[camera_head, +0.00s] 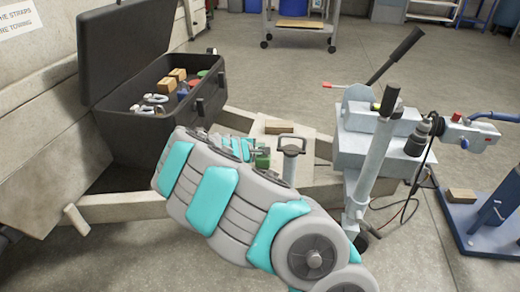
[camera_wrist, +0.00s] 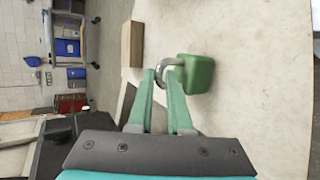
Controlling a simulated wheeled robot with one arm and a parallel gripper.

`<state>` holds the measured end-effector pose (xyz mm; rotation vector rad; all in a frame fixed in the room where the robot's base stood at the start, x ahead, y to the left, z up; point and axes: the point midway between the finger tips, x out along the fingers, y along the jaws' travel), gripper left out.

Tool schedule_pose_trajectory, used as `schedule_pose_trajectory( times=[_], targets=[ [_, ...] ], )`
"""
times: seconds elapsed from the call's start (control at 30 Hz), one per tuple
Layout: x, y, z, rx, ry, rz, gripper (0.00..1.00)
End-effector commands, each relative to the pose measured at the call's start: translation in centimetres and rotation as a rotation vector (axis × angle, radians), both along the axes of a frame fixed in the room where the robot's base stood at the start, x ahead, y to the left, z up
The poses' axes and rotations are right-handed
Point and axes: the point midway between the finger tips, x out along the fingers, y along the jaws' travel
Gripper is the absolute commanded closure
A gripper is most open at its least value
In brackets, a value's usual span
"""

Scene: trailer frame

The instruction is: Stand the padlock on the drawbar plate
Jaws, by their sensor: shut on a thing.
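The green padlock (camera_wrist: 196,74) is in my gripper (camera_wrist: 163,74), whose fingers are shut on its metal shackle. The wrist view is turned sideways; the padlock looks upright, shackle up and body down. In the head view the padlock (camera_head: 262,157) shows as a small green patch beyond my arm, partly hidden. It is over or on the pale drawbar plate (camera_head: 308,150), which fills much of the wrist view (camera_wrist: 250,100). I cannot tell whether its base touches the plate.
A wooden block (camera_head: 280,127) lies on the plate's far side, near the padlock. A grey post with a handle (camera_head: 291,158) stands right of my gripper. The open black toolbox (camera_head: 150,130) holds several items at left. The jack and coupling (camera_head: 375,130) rise at right.

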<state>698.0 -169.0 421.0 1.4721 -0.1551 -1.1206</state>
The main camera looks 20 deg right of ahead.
Motion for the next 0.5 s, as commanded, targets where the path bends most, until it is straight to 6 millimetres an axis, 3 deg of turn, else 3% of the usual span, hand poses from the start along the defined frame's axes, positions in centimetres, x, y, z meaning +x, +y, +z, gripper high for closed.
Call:
schedule_pose_trajectory(
  times=[0.07, 0.1, 0.33, 0.5],
  targets=[
    [0.01, 0.01, -0.3, -0.001, -0.001, 0.0, 1.0],
    [0.0, 0.01, -0.2, 0.0, 0.0, 0.0, 0.8],
    [0.0, 0.02, -0.2, 0.0, 0.0, 0.0, 0.54],
    [0.0, 0.04, -0.19, -0.001, 0.001, 0.001, 0.53]
  ],
)
